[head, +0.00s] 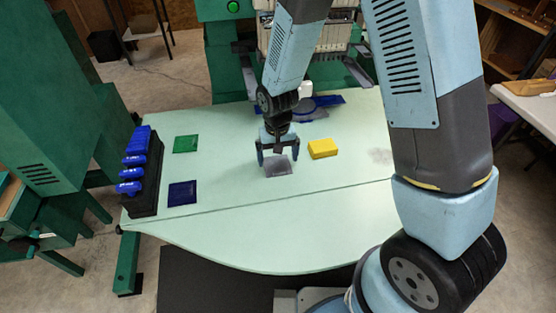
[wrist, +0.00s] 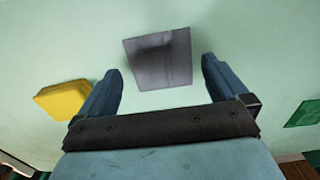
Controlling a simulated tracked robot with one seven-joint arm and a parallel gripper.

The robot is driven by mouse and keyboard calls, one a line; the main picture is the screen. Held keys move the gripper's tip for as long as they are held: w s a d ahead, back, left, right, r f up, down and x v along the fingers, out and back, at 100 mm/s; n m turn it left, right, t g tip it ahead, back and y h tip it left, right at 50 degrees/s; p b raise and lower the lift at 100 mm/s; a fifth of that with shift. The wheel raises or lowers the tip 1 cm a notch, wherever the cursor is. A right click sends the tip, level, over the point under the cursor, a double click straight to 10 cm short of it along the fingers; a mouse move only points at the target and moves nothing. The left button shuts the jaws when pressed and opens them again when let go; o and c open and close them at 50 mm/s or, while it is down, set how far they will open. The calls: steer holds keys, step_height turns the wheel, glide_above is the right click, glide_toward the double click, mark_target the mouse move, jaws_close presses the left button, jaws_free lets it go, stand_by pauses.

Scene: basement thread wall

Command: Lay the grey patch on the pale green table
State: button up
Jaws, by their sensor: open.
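The grey patch (head: 279,166) lies on the pale green table (head: 260,236), near the middle of its far half. In the wrist view the grey patch (wrist: 158,58) is a flat dark-grey square just beyond the fingertips, between their lines. My gripper (head: 278,157) points down over the patch, with its fingers spread apart and nothing between them. In the wrist view my gripper (wrist: 158,72) is open, and the patch looks clear of both fingers. The exact height above the patch is hard to tell.
A yellow block (head: 323,148) sits close to the right of my gripper. A green patch (head: 186,143) and a dark blue patch (head: 182,192) lie at left, beside a black rack (head: 148,180) with blue-topped items. A machine stands at the back. The table's front is clear.

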mark_target(277, 166)
steer(key=d+r+t, duration=0.1)
steer(key=d+r, duration=0.3)
steer(key=r, duration=0.6)
steer(key=d+r, duration=0.4)
steer(key=r, duration=0.6)
steer(key=s+d+r+m+t, duration=0.2)
steer(key=s+d+r+t, duration=0.2)
steer(key=s+d+r, duration=1)
steer(key=d+r, duration=0.3)
steer(key=d, duration=0.1)
steer(key=shift+s+m+t, duration=0.15)
steer(key=shift+m+t, duration=0.25)
steer(key=shift+d, duration=0.1)
